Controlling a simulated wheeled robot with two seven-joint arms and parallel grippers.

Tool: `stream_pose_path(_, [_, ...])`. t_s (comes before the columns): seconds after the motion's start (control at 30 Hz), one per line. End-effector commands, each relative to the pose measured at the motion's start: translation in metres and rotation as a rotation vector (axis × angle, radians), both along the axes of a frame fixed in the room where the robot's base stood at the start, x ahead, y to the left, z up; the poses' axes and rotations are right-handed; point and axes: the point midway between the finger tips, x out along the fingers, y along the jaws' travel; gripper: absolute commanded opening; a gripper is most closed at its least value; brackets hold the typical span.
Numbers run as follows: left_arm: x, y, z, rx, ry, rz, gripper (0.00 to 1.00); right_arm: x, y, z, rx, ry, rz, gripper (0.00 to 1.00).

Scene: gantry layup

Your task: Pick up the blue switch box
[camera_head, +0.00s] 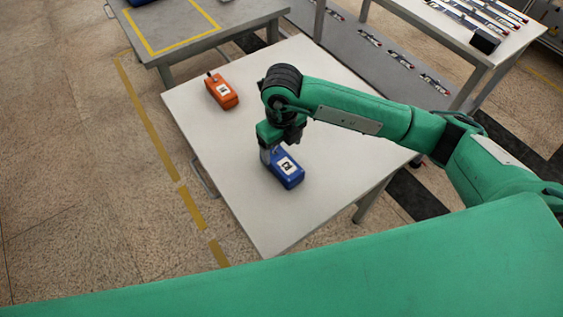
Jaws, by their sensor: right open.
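The blue switch box (286,171) lies on the white table (277,223), with a white label with a black mark on its top. My right gripper (268,157) points down at the far left end of the box, where the box's end is partly hidden. The gripper is open; whether its fingers touch the box cannot be told. My left gripper is not in view.
An orange switch box (222,91) stands on the same table, farther back and left. A grey table (186,45) with a yellow taped outline stands behind. Another table (470,50) with several tools is at the back right. The near part of the white table is clear.

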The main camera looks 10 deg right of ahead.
Motion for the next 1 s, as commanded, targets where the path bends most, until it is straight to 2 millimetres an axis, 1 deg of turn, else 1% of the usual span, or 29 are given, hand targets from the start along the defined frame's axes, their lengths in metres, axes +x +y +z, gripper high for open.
stream_pose_path(0.03, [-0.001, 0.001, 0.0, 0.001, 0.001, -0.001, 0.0, -0.001, 0.0, -0.009, 0.0, 0.003, -0.001, 0.78])
stream_pose_path(0.1, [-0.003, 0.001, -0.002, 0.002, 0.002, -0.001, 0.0, 0.0, 0.0, -0.019, 0.0, 0.002, -0.002, 0.78])
stream_pose_path(0.33, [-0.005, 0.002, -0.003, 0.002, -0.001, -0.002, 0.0, 0.001, 0.0, -0.034, 0.001, 0.002, 0.0, 0.78])
stream_pose_path(0.5, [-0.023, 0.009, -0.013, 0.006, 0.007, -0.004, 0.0, 0.004, 0.001, -0.058, 0.001, 0.003, -0.001, 0.78])
stream_pose_path(0.6, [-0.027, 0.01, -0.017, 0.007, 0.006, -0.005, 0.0, 0.005, 0.001, -0.072, 0.002, 0.003, -0.001, 0.78])
stream_pose_path(0.73, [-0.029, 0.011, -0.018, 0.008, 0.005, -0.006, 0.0, 0.005, 0.001, -0.081, 0.002, 0.0, 0.001, 0.78])
stream_pose_path(0.93, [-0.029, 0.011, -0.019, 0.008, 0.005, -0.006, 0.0, 0.005, 0.001, -0.082, 0.002, 0.0, 0.001, 0.78])
stream_pose_path(0.97, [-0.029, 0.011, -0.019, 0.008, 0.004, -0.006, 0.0, 0.005, 0.001, -0.082, 0.002, 0.0, 0.001, 0.76])
stream_pose_path(1.0, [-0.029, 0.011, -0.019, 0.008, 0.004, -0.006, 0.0, 0.005, 0.001, -0.082, 0.002, 0.0, 0.001, 0.68])
